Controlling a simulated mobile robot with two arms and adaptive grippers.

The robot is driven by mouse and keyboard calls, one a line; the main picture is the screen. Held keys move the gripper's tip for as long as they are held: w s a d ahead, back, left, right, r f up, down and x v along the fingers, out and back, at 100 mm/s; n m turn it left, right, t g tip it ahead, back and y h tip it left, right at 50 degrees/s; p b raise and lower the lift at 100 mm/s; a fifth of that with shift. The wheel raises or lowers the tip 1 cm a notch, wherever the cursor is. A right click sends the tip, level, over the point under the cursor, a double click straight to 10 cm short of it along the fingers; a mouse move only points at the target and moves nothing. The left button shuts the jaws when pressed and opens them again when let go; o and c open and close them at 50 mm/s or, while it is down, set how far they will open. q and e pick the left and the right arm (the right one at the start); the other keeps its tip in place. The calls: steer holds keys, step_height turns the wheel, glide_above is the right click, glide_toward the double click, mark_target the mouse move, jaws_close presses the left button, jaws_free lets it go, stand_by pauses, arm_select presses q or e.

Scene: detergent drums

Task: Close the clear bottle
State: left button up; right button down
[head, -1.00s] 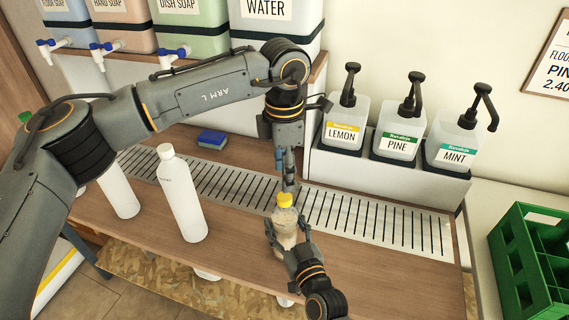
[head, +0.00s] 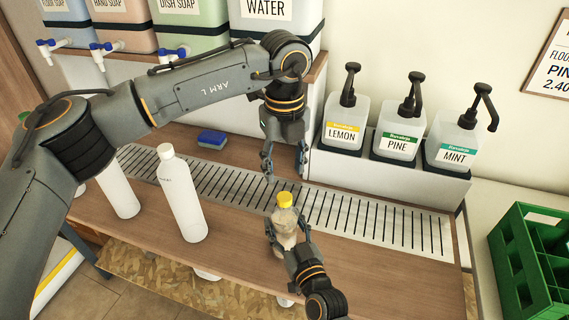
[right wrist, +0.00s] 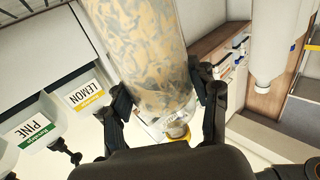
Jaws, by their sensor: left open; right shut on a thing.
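The clear bottle (head: 286,239) stands upright at the front of the counter, near the metal drain grate. A yellow cap (head: 285,199) sits on its mouth; whether it is tight I cannot tell. My right gripper (head: 287,232) is shut around the bottle's body from the front. In the right wrist view the bottle (right wrist: 145,50) lies between the fingers of this gripper (right wrist: 165,100), with the yellow cap partly visible low down. My left gripper (head: 285,174) is open and empty, pointing down just above the cap, apart from it.
Two white bottles (head: 183,200) (head: 118,192) stand left on the counter. A blue sponge (head: 211,138) lies behind the grate (head: 380,220). Lemon (head: 343,125), pine (head: 398,132) and mint (head: 452,142) pump bottles stand behind right. A green crate (head: 535,260) is far right.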

mark_target(284, 196)
arm_select(q)
steer(key=shift+n, duration=0.3)
steer(key=shift+f, duration=4)
